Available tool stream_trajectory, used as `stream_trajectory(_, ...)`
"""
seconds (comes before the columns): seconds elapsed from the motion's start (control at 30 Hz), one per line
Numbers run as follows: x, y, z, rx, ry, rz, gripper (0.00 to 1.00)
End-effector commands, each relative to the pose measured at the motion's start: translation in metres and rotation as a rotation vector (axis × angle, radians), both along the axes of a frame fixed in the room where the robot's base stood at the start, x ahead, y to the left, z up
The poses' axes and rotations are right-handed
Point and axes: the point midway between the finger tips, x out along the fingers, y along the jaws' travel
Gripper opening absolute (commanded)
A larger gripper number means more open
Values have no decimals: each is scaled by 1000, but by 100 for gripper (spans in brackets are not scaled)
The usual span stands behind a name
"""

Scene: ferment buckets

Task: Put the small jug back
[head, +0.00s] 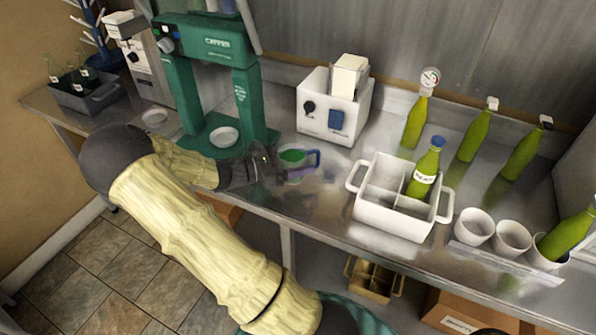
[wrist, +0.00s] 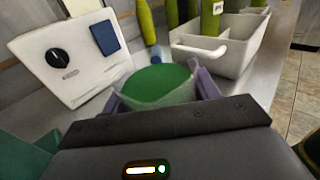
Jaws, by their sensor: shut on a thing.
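The small jug (head: 292,153) is clear, with green inside and a blue handle (head: 314,157) on its right side. It is upright at the counter, right of the green machine. It also shows in the wrist view (wrist: 157,88), between the purple fingers. My gripper (head: 288,171) comes in from the left and is shut on the jug. A bit of blue shows behind the jug in the wrist view.
A white box device (head: 333,115) stands behind the jug. A white divided crate (head: 388,214) with a green bottle (head: 425,172) is to the right. White cups (head: 474,226) and several bottles stand further right. A small white dish (head: 224,137) sits on the green machine's base (head: 207,148).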

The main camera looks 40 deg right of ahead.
Motion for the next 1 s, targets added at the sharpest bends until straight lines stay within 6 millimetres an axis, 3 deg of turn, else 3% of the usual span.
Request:
stream_trajectory(0.17,0,0,-2,-1,1,0,25)
stream_trajectory(0.47,0,0,-36,-1,3,0,25)
stream_trajectory(0.87,0,0,-41,-1,1,0,25)
stream_trajectory(0.9,0,0,-40,0,0,0,68)
stream_trajectory(1.0,0,0,-40,0,0,0,82)
